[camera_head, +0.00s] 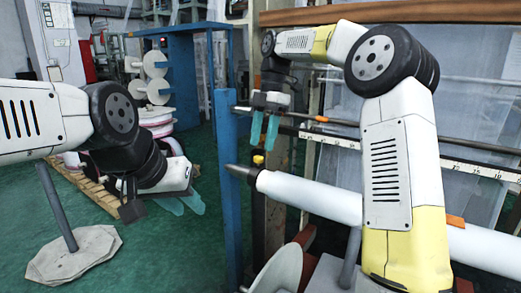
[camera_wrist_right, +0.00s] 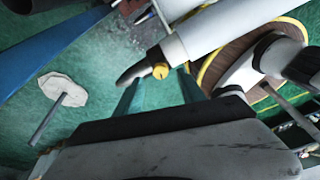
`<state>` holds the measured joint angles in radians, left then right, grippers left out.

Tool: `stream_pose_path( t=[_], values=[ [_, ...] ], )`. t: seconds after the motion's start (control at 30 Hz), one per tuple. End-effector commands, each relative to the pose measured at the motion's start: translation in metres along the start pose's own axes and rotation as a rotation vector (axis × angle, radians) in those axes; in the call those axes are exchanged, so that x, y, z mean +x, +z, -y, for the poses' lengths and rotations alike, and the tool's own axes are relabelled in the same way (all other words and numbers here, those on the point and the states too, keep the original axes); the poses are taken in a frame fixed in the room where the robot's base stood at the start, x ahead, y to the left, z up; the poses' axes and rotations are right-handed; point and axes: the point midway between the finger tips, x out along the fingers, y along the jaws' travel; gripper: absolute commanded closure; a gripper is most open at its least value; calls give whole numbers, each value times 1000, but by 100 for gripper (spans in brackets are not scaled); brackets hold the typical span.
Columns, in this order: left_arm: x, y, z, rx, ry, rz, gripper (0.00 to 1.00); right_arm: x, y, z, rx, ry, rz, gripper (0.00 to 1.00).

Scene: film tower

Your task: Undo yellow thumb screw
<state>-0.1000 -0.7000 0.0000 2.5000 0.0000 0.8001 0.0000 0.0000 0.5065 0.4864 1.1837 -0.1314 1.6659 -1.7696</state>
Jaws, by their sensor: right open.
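The yellow thumb screw (camera_head: 258,159) sits just above the dark end of the roll's shaft (camera_head: 240,173), beside the blue post (camera_head: 227,190). The yellow thumb screw also shows in the right wrist view (camera_wrist_right: 160,71), on the dark shaft end next to the white roll. My right gripper (camera_head: 263,138) is open and empty, with its teal fingers pointing down above the screw. In the right wrist view its fingers (camera_wrist_right: 157,92) are spread, with the screw beyond the gap between them. My left gripper (camera_head: 190,210) is open and empty at the left, away from the screw.
A white film roll (camera_head: 310,197) extends right from the shaft end. A ruler-marked rail (camera_head: 345,142) runs above it. A post with a stone-like base (camera_head: 75,255) stands at lower left. Reels lie on a pallet (camera_head: 95,190) behind my left arm. Green floor is clear in between.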

Motion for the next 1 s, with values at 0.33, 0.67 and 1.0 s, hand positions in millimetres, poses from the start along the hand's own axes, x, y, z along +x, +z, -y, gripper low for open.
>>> stream_pose_path(
  t=[0.33,0.67,1.0],
  values=[
    [0,0,0,0,0,0,69,-39,0,0,0,-1,0,53],
    [0,0,0,0,0,0,69,-41,0,0,1,-1,1,53],
    [0,0,0,0,0,0,69,-51,-20,54,417,134,117,53]
  ],
)
